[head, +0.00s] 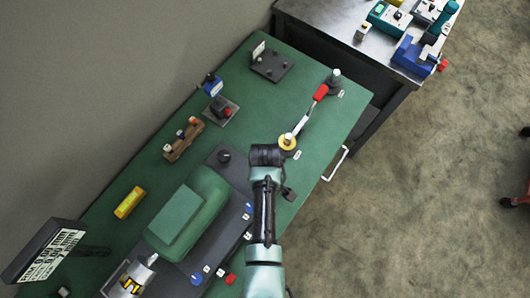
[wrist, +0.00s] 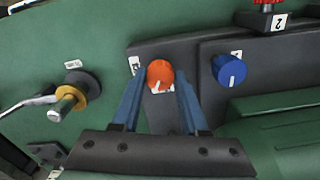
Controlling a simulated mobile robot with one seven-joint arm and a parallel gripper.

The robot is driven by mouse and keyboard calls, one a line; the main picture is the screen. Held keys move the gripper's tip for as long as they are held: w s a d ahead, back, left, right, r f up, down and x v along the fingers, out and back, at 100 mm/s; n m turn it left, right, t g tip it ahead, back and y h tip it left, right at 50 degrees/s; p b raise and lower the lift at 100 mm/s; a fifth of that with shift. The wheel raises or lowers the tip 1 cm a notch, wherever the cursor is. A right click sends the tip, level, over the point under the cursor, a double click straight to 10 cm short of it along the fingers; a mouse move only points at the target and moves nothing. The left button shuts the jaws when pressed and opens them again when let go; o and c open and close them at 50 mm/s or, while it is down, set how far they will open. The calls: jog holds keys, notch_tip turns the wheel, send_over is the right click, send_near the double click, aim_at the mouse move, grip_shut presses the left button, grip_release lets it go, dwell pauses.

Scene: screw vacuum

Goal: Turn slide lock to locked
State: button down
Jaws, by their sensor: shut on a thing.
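A round orange knob (wrist: 160,75) with a white pointer line stands on a dark grey plate in the wrist view. It looks like the slide lock, but its nearby label is too small to read. My gripper (wrist: 159,88) is shut on this knob, one blue finger on each side of it. The pointer slants down and slightly left in the wrist view. In the head view my dark wrist (head: 266,155) hides the knob and the fingertips.
A blue knob (wrist: 229,69) is close on the right in the wrist view. The yellow-ringed pivot (wrist: 72,100) of a lever is on the left. In the head view the lever's red handle (head: 320,93) lies beyond my wrist, and the green machine body (head: 190,213) is to its left.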

jog(key=m+p, duration=0.1)
jog(key=m, duration=0.5)
jog(key=m+p, duration=0.1)
jog(key=m, duration=0.4)
jog(key=shift+m, duration=0.4)
dwell(0.3)
jog(key=shift+c, duration=2.2)
grip_release()
notch_tip(320, 180, up, 13)
jog(key=shift+b, duration=0.45)
